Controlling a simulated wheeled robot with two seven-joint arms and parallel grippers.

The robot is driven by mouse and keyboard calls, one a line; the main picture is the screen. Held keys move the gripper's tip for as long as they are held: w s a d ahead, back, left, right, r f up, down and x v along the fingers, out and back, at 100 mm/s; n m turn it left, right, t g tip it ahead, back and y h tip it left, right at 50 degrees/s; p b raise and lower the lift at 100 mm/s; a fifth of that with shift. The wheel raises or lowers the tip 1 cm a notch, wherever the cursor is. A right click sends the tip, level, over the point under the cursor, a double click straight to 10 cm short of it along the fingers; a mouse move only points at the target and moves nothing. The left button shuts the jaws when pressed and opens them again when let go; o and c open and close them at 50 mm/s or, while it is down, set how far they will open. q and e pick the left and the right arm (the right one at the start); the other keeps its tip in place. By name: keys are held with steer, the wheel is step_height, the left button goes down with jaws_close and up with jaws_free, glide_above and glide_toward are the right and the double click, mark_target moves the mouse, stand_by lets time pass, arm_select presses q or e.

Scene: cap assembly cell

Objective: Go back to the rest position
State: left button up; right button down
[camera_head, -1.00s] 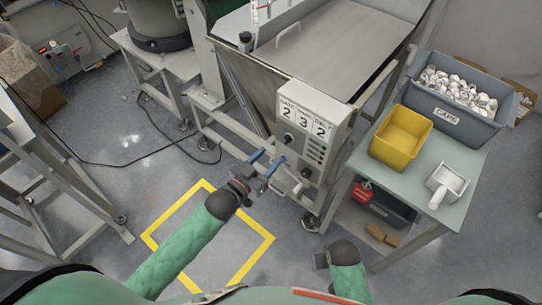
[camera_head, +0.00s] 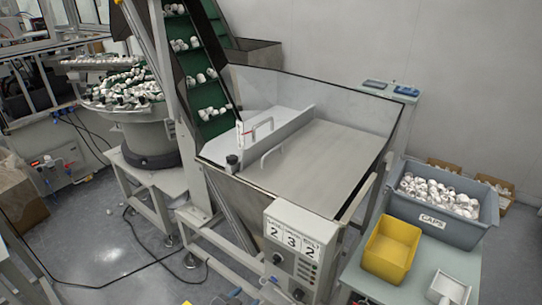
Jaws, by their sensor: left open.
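Only the blue fingertips of my left gripper (camera_head: 243,297) show, at the bottom edge of the head view. They are apart, with nothing seen between them, in front of and left of the control box (camera_head: 292,247) on the hopper. The rest of my left arm is cut off by the frame. My right gripper is out of view.
A hopper (camera_head: 330,165) with an empty tray floor stands in the middle. A green conveyor (camera_head: 207,98) carries white caps behind it.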

arm_select(q)
steer(key=s+a+f+n+g+y, duration=0.2)
steer(key=s+a+f+g+y, duration=0.4)
steer(key=a+f, duration=0.25)
steer(key=s+f+n+g, duration=0.1)
steer(key=s+f+g, duration=0.1)
steer(key=s, duration=0.6)
steer(key=s+f+n+g+h, duration=0.1)
steer(key=s+f+n, duration=0.1)
steer(key=s+f, duration=0.3)
steer(key=s, duration=0.4)
steer(key=shift+d+g, duration=0.35)
steer(key=shift+g, duration=0.05)
